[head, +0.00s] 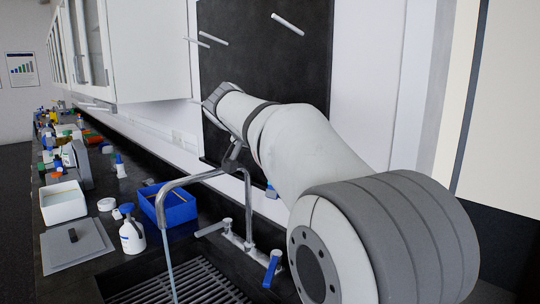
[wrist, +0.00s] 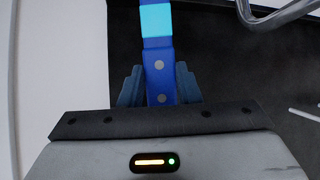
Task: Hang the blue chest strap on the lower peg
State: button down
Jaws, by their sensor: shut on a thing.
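In the wrist view, the blue chest strap (wrist: 159,68) runs up the picture between the two jaws of my gripper (wrist: 160,88). It has round grey studs and a light blue section at the top. The jaws are shut on it. In the head view my arm covers the jaws, and I cannot make out the strap. Pale pegs stick out at the dark board: one high peg (head: 288,24), and lower ones to its left (head: 213,39). A pale rod, likely a peg, shows at the right of the wrist view (wrist: 304,113). I cannot tell which is the lower peg.
The dark board (head: 285,75) hangs on the wall behind my arm. Below stand a curved metal tap (head: 190,180) and a sink grid (head: 185,290).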

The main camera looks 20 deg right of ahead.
jog(key=shift+d+f+b, duration=0.15)
jog(key=shift+f+b, duration=0.75)
jog(key=shift+b, duration=0.25)
dwell(1.1)
jog(key=c, duration=1.8)
grip_release()
jog(key=shift+o, duration=0.2)
jog(key=shift+o, duration=0.7)
jog(key=shift+o, duration=1.4)
jog(key=o, duration=0.5)
